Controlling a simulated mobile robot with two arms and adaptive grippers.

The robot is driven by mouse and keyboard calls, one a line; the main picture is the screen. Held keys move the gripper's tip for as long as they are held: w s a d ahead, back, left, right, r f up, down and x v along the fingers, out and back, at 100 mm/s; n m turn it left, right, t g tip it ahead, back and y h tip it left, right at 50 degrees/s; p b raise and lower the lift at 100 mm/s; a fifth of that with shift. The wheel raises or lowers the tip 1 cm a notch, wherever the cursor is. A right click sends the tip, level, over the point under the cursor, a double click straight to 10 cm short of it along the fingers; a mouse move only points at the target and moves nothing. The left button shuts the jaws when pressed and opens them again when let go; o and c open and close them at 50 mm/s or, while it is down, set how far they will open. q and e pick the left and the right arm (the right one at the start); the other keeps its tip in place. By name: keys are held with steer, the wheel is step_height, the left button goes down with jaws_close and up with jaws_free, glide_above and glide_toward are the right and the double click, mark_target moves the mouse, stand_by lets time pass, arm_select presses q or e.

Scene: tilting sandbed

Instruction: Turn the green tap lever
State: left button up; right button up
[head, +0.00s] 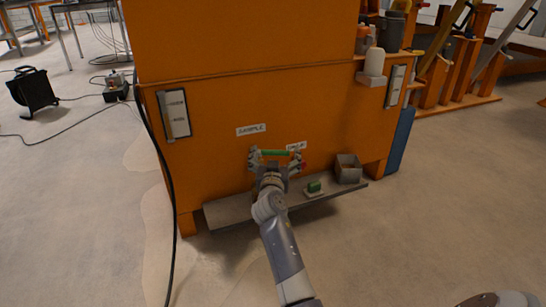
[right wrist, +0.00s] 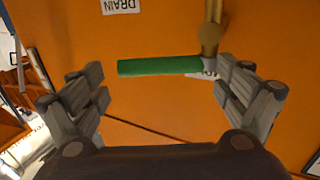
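The green tap lever (head: 275,153) lies about level across the front of the orange cabinet. In the right wrist view the lever (right wrist: 160,66) is a green bar joined at its right end to a brass tap body (right wrist: 210,38). My right gripper (head: 274,157) is at the lever; in its wrist view the gripper (right wrist: 160,80) is open, with one finger beyond each end of the bar. The fingers are not closed on it, and whether one touches it cannot be told. My left gripper is not in view.
The orange cabinet (head: 240,100) carries a SAMPLE label (head: 251,130); a DRAIN label (right wrist: 122,6) shows in the wrist view. A low grey shelf (head: 235,210) below holds a grey box (head: 348,170) and a small green item (head: 314,187). A black cable (head: 167,180) hangs left.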

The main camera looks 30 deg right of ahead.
steer(key=shift+d+r, duration=0.1)
steer(key=shift+d, duration=0.15)
steer(key=shift+a, duration=0.3)
step_height(320, 180, up, 10)
stand_by(0.5)
